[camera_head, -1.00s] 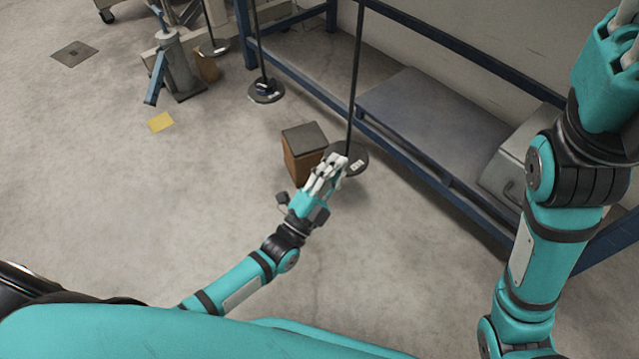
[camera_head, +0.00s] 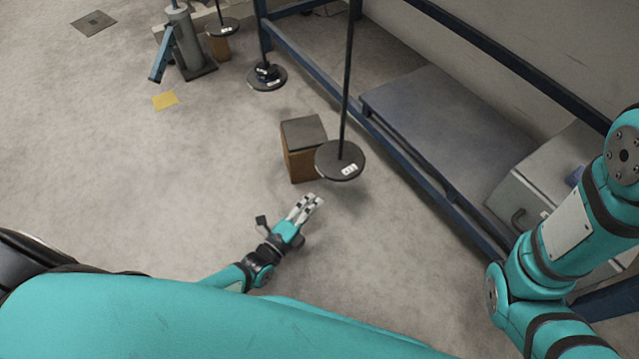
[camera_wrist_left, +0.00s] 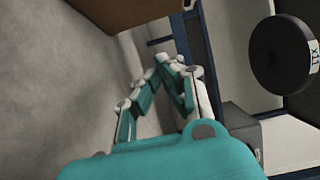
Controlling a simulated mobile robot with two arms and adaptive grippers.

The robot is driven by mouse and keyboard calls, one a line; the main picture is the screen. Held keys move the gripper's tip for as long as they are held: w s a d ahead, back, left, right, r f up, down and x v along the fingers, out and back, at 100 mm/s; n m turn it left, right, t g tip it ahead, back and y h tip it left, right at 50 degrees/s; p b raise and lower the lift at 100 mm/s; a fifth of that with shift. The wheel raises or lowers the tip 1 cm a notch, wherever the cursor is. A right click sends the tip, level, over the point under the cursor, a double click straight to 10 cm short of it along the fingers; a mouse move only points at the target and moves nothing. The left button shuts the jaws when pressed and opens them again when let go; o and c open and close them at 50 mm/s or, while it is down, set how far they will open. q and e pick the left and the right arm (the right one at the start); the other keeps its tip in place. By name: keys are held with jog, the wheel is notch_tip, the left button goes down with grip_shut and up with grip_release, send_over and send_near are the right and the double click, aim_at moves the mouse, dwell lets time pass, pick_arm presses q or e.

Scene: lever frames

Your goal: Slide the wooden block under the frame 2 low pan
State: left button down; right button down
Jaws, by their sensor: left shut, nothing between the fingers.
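A wooden block (camera_head: 301,164) with a dark grey top stands upright on the floor in the middle of the head view. A round dark pan (camera_head: 328,160) with a small white label hangs on a rod at its right and overlaps its right edge in the picture. I cannot tell whether any of the block is under it. My left gripper (camera_head: 310,202) is shut and empty, low in front of both and apart from them. In the left wrist view, the block (camera_wrist_left: 118,10) is at the top, the pan (camera_wrist_left: 276,60) at the right and my fingers (camera_wrist_left: 175,65) between. My right gripper is out of view.
Another pan (camera_head: 222,28) hangs over a second wooden block (camera_head: 219,47) at the back left. A third pan (camera_head: 263,85) bears dark weights. A blue frame (camera_head: 365,128) with a low shelf (camera_head: 440,115) runs along the right.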

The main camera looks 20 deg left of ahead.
pick_arm(q)
jog(key=b+x, duration=0.2)
jog(key=x, duration=0.2)
jog(key=b+x, duration=0.3)
jog(key=x, duration=0.1)
jog(key=shift+w+d+f, duration=0.2)
jog(key=shift+w+f, duration=0.05)
jog(key=shift+w, duration=0.05)
jog(key=shift+w+a+b, duration=0.75)
jog(key=shift+a+b, duration=0.25)
jog(key=shift+b, duration=0.2)
jog(key=shift+w+a+r+b, duration=0.25)
jog(key=shift+w+a+b, duration=0.2)
jog(key=shift+a, duration=0.2)
